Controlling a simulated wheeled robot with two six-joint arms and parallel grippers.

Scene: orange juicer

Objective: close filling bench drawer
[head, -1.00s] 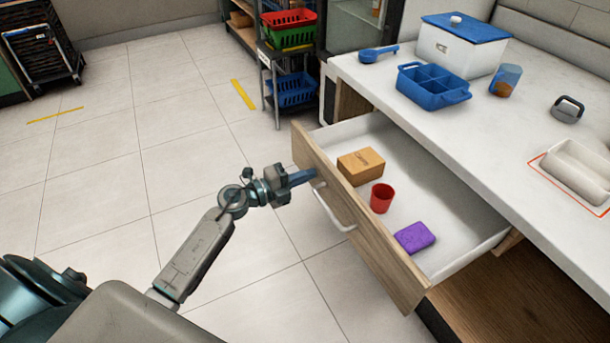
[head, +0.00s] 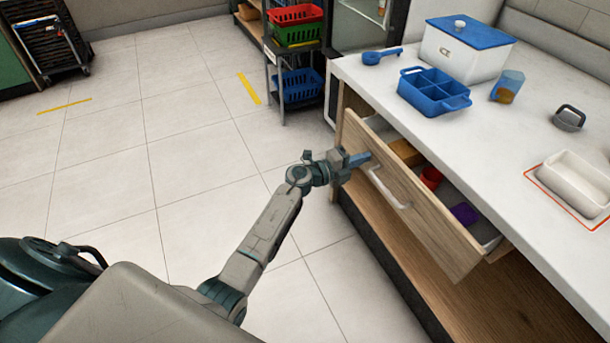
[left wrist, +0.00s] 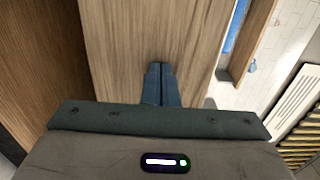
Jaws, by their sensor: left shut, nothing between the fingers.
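The bench drawer (head: 425,215) has a wooden front and a pale bar handle (head: 390,188). It stands partly open under the white counter. My left gripper (head: 360,159) is shut and empty, its fingertips at the drawer front near the upper far end, beside the handle. In the left wrist view the shut fingers (left wrist: 160,84) point at the wood front and appear to touch it. Inside the drawer are a cardboard box (head: 405,152), a red cup (head: 431,177) and a purple block (head: 464,213), partly hidden by the front. My right gripper is not in view.
On the counter (head: 480,135) are a blue divided caddy (head: 434,92), a white bin with a blue lid (head: 462,52), a blue scoop (head: 382,56), a measuring cup (head: 507,86) and a white tray (head: 575,184). A basket rack (head: 293,55) stands beyond.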

